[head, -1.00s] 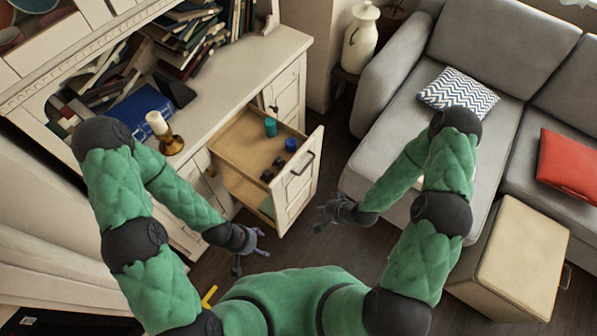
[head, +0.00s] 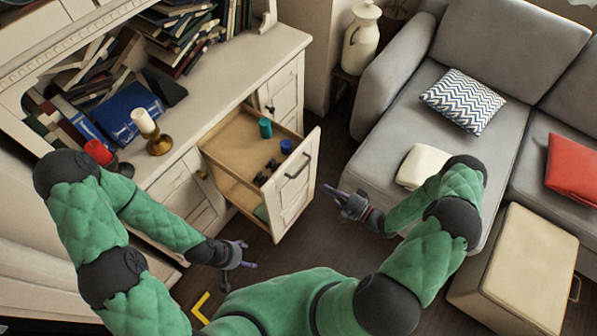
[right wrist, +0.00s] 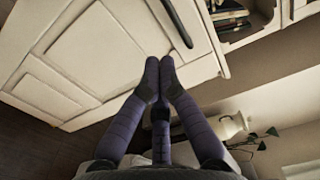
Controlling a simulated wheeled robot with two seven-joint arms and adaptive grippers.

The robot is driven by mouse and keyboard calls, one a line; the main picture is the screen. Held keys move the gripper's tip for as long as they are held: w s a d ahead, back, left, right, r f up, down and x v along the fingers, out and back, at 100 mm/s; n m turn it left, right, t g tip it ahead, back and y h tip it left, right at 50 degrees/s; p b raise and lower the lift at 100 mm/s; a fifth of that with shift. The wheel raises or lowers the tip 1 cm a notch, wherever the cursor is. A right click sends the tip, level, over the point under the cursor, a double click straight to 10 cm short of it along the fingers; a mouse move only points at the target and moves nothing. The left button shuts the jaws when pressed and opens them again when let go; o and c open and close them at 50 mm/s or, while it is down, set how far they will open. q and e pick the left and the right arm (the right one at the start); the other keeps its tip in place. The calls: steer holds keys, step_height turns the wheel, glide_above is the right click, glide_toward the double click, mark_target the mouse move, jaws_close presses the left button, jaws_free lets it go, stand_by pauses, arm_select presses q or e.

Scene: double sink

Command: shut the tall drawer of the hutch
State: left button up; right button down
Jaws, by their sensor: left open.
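The hutch (head: 215,70) stands at the left. Its tall drawer (head: 292,190) is pulled out, with its front panel and dark handle facing right. Inside it are a teal cup, a blue item and small dark items. My right gripper (head: 338,196) is just right of the drawer front, apart from it in the head view. In the right wrist view, the drawer front (right wrist: 95,55) and handle fill the upper left, and the gripper's fingertips (right wrist: 159,72) come together with nothing between them. My left gripper (head: 238,268) is open and empty, below and left of the drawer.
A candle in a brass holder (head: 158,142), a red candle (head: 98,152) and books stand on the hutch top. A grey sofa (head: 400,110) and a beige ottoman (head: 520,265) are at the right.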

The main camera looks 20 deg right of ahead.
mark_target(294, 168)
arm_select(q)
step_height(294, 168, down, 2)
steer(key=shift+f+b, duration=0.25)
steer(key=shift+b, duration=0.95)
arm_select(e)
steer(key=x, duration=1.2)
steer(key=shift+w+a, duration=0.3)
